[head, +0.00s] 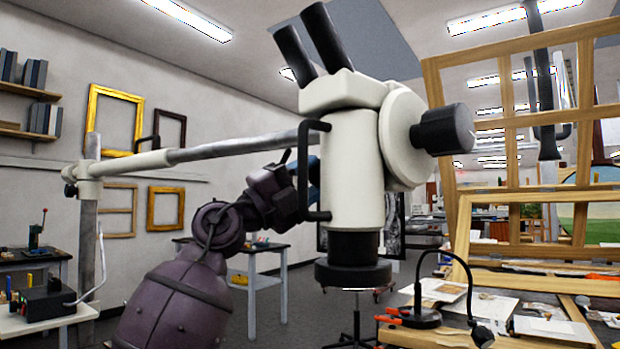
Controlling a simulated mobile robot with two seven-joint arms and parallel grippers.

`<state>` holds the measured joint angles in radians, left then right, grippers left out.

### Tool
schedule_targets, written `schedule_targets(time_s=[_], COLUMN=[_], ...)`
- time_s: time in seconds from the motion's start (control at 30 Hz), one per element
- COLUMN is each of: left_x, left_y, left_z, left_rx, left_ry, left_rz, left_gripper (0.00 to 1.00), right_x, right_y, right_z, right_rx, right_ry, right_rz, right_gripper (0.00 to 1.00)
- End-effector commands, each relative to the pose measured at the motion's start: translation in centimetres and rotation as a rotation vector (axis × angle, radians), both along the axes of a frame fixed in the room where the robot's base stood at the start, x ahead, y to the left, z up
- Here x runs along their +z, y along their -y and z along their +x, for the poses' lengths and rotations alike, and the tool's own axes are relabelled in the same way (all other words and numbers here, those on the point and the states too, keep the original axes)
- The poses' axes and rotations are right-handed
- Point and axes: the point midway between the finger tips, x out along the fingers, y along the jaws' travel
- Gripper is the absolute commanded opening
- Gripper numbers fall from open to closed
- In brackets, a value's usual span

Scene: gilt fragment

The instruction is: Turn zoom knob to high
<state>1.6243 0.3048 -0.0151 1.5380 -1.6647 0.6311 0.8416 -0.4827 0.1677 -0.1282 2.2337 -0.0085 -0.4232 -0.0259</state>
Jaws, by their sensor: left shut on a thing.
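The microscope (350,165) is white, with black eyepieces (308,45) on top and a round black lens ring (353,272) at the bottom. A large black knob (444,130) sticks out of the round housing on its right side; I take this as the zoom knob, and no markings on it are legible. A black bar handle (304,172) is on the microscope's left side. My left gripper (306,190) is at this handle and looks shut on it, though its fingertips are partly hidden by the handle and body. It is apart from the knob. My right gripper is not in view.
A pale horizontal arm (230,147) joins the microscope to a post at the left. A wooden frame (520,150) stands close on the right. Below it, a bench with papers (490,306) and a black desk lamp (420,316). Open floor lies behind.

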Motion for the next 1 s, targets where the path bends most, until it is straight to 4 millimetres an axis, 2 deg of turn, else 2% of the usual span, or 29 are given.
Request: schedule_targets(time_s=[0.23, 0.43, 0.6, 0.9, 0.93, 1.0], left_x=[-1.0, -1.1, -0.7, -0.5, -0.5, -0.5], left_y=[0.2, 0.3, 0.2, 0.2, 0.2, 0.2], left_z=[0.4, 0.5, 0.4, 0.3, 0.3, 0.3], left_rx=[-0.001, 0.000, 0.003, 0.004, 0.004, 0.004], left_ry=[0.083, 0.142, 0.168, 0.171, 0.171, 0.171], left_rz=[-0.121, -0.198, -0.223, -0.223, -0.223, -0.223], left_gripper=[0.18, 0.18, 0.18, 0.18, 0.46, 0.57], right_x=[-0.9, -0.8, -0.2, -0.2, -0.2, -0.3], right_y=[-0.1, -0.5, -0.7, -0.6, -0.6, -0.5], right_z=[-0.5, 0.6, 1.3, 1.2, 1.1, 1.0], right_rx=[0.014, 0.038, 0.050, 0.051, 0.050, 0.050], right_ry=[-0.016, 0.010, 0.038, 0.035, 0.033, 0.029], right_rz=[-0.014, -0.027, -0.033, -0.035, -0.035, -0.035], right_gripper=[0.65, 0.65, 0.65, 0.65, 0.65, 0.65])
